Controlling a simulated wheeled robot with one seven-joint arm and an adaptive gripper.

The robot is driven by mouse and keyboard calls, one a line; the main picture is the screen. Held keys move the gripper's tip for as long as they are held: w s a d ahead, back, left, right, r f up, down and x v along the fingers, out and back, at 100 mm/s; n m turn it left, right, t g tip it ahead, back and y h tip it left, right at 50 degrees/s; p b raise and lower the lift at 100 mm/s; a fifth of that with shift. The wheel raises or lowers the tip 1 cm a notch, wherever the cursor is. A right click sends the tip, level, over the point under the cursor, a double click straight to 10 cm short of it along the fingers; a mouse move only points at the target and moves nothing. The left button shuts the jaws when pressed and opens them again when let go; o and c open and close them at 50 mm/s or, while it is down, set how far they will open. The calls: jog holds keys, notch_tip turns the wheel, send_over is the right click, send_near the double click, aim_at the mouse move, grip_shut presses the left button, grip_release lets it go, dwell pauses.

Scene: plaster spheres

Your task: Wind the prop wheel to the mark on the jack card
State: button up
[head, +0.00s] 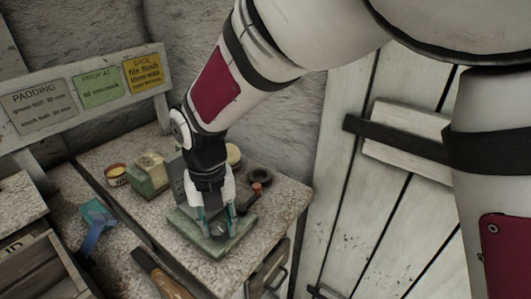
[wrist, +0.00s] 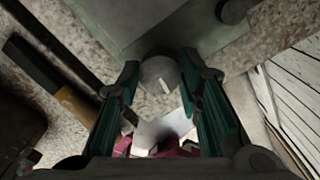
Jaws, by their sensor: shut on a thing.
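My gripper (head: 215,224) points down at a green jack base (head: 188,236) on the speckled bench. Its fingers are closed on the sides of a small round grey wheel, which shows between the fingertips in the wrist view (wrist: 158,72). The wheel carries a short pale line on its face. In the head view the fingers mostly hide the wheel. The green card (head: 99,88) on the back board reads "PROP AT" with a mm mark below; its number is too small to read surely. The scale on the jack cannot be made out.
A green block (head: 147,177) and a small tin (head: 115,175) are behind left. A blue tool (head: 95,226) and wooden crate (head: 30,268) lie left. A plank door (head: 345,220) is right.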

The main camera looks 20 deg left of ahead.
jog(key=m, duration=0.4)
jog(key=shift+m+p, duration=0.3)
jog(key=shift+p, duration=0.05)
jog(key=m, duration=0.4)
jog(key=shift+m+p, duration=0.3)
jog(key=shift+p, duration=0.1)
jog(key=m, duration=0.4)
jog(key=shift+p, duration=0.35)
jog(key=m, duration=0.5)
jog(key=shift+p, duration=0.35)
jog(key=m, duration=0.3)
jog(key=shift+m+p, duration=0.3)
jog(key=m+p, duration=0.1)
jog(key=m, duration=0.3)
jog(key=shift+s+m, duration=0.1)
jog(key=shift+m, duration=0.2)
jog(key=m+p, duration=0.1)
jog(key=m, duration=0.3)
jog(key=shift+m+p, duration=0.95)
jog(key=shift+m, duration=1.25)
